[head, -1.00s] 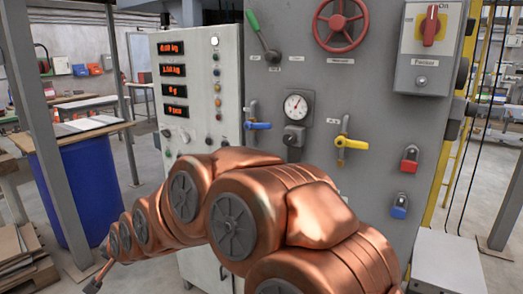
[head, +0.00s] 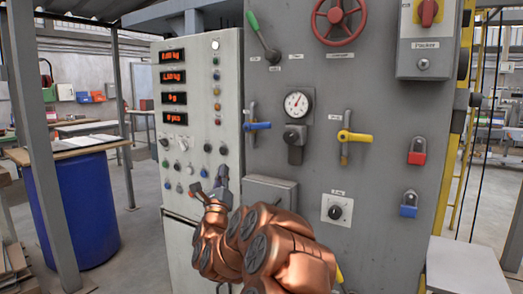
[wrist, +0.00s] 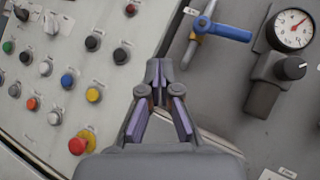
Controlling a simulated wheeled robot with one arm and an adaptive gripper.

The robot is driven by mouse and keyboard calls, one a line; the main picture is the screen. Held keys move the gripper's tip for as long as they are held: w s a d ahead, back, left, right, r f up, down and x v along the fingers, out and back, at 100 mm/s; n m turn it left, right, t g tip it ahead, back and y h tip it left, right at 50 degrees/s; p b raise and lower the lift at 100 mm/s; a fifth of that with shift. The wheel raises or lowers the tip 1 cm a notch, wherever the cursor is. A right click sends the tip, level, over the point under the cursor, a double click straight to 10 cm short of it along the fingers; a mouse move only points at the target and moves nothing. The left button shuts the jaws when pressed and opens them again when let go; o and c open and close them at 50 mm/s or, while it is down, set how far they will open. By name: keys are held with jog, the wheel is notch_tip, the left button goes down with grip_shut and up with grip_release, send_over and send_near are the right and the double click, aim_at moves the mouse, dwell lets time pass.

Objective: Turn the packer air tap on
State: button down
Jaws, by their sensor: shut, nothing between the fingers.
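A tap with a blue lever (head: 257,126) is on the grey cabinet's left side, its lever horizontal across a vertical pipe. It also shows at the top of the wrist view (wrist: 228,32). A second tap with a yellow lever (head: 356,137) sits further right, also with its lever horizontal. The tap labels are too small to read, so I cannot tell which is the packer air tap. My gripper (head: 222,174) is shut and empty, below and left of the blue lever and apart from it. In the wrist view its fingertips (wrist: 157,68) meet.
A pressure gauge (head: 298,103) and regulator (head: 295,136) sit right of the blue lever. A button panel (head: 184,160) with a red mushroom button (wrist: 77,145) is at left. Above are a green-handled lever (head: 264,38) and red handwheel (head: 340,18). A grey box (head: 270,190) protrudes below.

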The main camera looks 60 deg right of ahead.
aim_at(257, 126)
jog(key=s+d+f+m+g+h+b, duration=0.1)
jog(key=s+d+f+m+g+h, duration=0.1)
jog(key=s+d+m+g+h, duration=0.45)
jog(key=d+r+m+g+y, duration=0.1)
jog(key=d+r, duration=0.4)
jog(key=r, duration=0.6)
jog(key=shift+r+m, duration=0.25)
jog(key=shift+m, duration=0.1)
jog(key=shift+f+t+y+b, duration=0.1)
jog(key=shift+t+y+b, duration=0.25)
jog(key=shift+b, duration=0.2)
